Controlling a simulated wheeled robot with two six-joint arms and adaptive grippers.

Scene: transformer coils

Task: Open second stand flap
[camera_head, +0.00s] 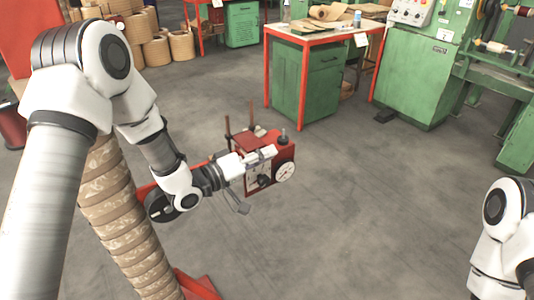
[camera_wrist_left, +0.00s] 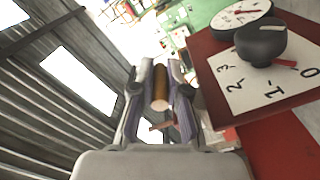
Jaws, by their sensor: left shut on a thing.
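A red stand unit (camera_head: 285,154) with a white dial, a dark knob and upright brown rods is near the middle of the head view. In the left wrist view its red panel (camera_wrist_left: 215,70) carries a black knob and a numbered plate. My left gripper (camera_head: 268,153) is at this unit in the head view. In the left wrist view my left gripper (camera_wrist_left: 160,90) is shut on a short brown cylinder (camera_wrist_left: 160,86), its round end facing the camera. I cannot tell whether this cylinder belongs to the flap. The flap itself is not clearly visible.
A tall brown wrapped coil (camera_head: 125,220) stands on a red base (camera_head: 195,284) at the left. A red-framed table (camera_head: 325,33) with a green cabinet and green machinery (camera_head: 420,75) stand behind. My right arm shows at the right edge.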

